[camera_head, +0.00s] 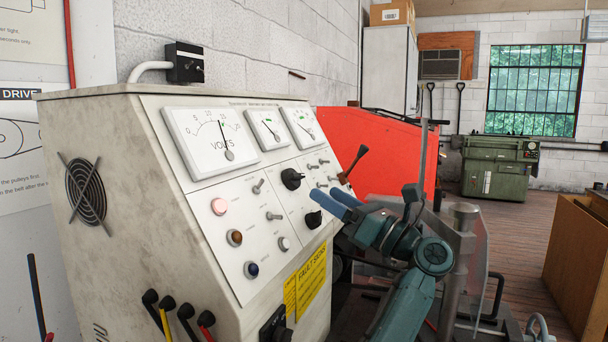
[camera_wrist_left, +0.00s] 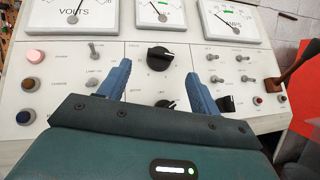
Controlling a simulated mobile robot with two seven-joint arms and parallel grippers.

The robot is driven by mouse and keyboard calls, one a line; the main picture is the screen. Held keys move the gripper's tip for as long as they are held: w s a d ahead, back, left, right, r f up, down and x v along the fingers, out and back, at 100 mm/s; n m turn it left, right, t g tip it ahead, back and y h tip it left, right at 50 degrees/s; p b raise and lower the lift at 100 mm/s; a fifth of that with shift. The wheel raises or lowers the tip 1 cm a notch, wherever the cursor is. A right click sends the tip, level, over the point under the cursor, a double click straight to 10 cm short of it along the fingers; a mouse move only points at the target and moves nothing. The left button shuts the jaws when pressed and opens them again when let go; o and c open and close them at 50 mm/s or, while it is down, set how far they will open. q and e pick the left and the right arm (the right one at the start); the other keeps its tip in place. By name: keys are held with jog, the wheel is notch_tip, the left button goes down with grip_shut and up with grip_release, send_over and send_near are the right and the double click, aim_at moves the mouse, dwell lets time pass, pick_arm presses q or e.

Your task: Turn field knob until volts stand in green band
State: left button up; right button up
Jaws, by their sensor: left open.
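The volts meter (camera_head: 210,141) is the large dial at the left of the sloped panel; its needle stands near the small green mark, but I cannot tell if it is inside it. An upper black knob (camera_head: 292,179) and a lower black knob (camera_head: 313,219) sit right of the lamps. Their labels are too small to read, so I cannot tell which is field. My left gripper (camera_head: 329,195) has its blue fingers spread in front of the panel. In the left wrist view the upper knob (camera_wrist_left: 160,58) shows beyond the fingertips (camera_wrist_left: 158,70), and the lower knob (camera_wrist_left: 165,104) shows between the fingers.
Toggle switches (camera_head: 258,186) and lamps (camera_head: 219,206) surround the knobs. Cables with black plugs (camera_head: 168,303) hang at the panel's lower left. A metal post (camera_head: 463,235) stands right of my arm.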

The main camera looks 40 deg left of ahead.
aim_at(300, 177)
pick_arm(q)
jog(key=p+x, duration=0.2)
jog(key=x, duration=0.5)
jog(key=shift+w+a+r, duration=0.1)
jog(key=shift+a, duration=0.3)
jog(key=shift+c, duration=0.3)
jog(key=c, duration=0.9)
